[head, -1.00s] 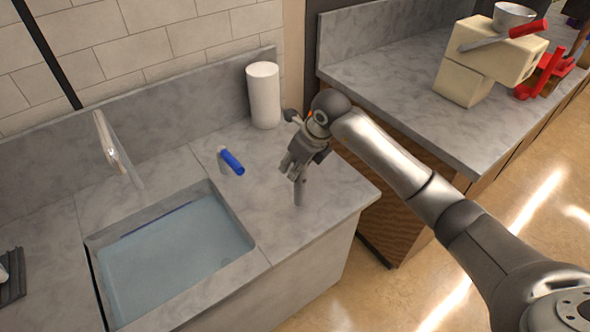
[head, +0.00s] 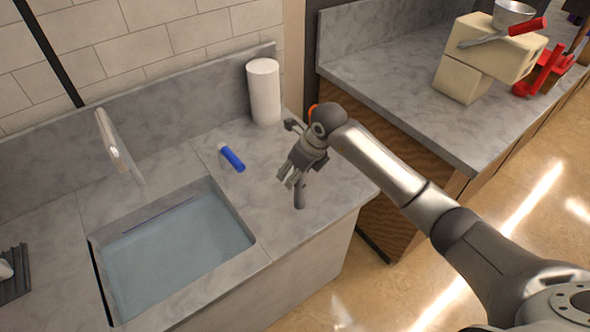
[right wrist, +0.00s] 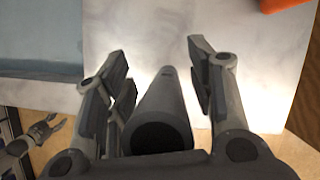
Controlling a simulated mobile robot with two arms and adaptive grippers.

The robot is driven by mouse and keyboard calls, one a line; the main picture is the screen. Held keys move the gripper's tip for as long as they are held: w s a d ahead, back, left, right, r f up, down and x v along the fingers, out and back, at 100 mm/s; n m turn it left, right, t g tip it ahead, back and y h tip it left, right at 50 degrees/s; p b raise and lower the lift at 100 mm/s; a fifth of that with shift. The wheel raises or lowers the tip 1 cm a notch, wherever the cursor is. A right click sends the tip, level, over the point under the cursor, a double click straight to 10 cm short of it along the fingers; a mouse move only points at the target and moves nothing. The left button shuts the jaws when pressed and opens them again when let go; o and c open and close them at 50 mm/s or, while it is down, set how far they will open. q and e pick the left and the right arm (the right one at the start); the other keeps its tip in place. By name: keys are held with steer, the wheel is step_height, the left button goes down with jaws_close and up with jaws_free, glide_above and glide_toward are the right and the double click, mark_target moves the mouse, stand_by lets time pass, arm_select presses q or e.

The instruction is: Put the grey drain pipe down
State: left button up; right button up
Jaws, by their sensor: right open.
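The grey drain pipe (head: 299,195) stands near the front right edge of the sink counter, close to upright, in the head view. In the right wrist view the pipe (right wrist: 160,112) is a dark grey tube with its open end toward the camera. My right gripper (head: 291,178) is open, with its fingers on either side of the pipe in the right wrist view (right wrist: 160,85). A visible gap separates the right finger from the pipe. A small grey gripper-like shape, perhaps my left gripper (right wrist: 35,135), shows at lower left there. Its state is unclear.
A blue-handled item (head: 231,158) lies left of the right gripper. A white paper roll (head: 263,92) stands behind. The water-filled sink (head: 250,240) is at left, with a faucet (head: 112,143). A second counter (head: 400,95) is at right, across a gap.

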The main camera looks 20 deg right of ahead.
steer(key=b+v, duration=0.2)
steer(key=v, duration=1)
steer(key=shift+r, duration=0.15)
